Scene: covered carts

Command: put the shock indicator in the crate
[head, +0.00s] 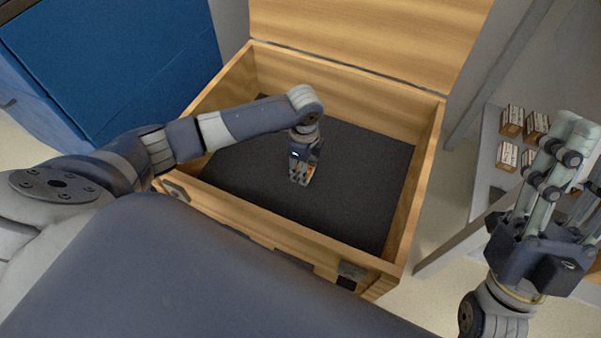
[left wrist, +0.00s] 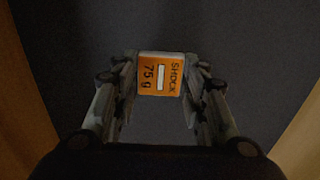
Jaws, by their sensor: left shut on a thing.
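The shock indicator (left wrist: 161,74) is a small orange block with a white strip and the words "SHOCK" and "75 g" on it. My left gripper (head: 301,180) is shut on it, with a finger on each side in the left wrist view. In the head view only a bit of its orange shows between the fingers. The wooden crate (head: 428,175) stands open, with its lid raised at the back. My left gripper points down inside the crate over the dark floor lining (head: 360,180). I cannot tell whether the indicator touches the floor. My right gripper (head: 572,160) is open and empty, right of the crate.
A grey cart shelf (head: 483,190) at the right holds several small brown-and-white boxes (head: 511,120). A blue covered cart (head: 120,60) stands at the back left. The crate's floor around my left gripper is bare. The crate's front wall (head: 290,238) lies below my left arm.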

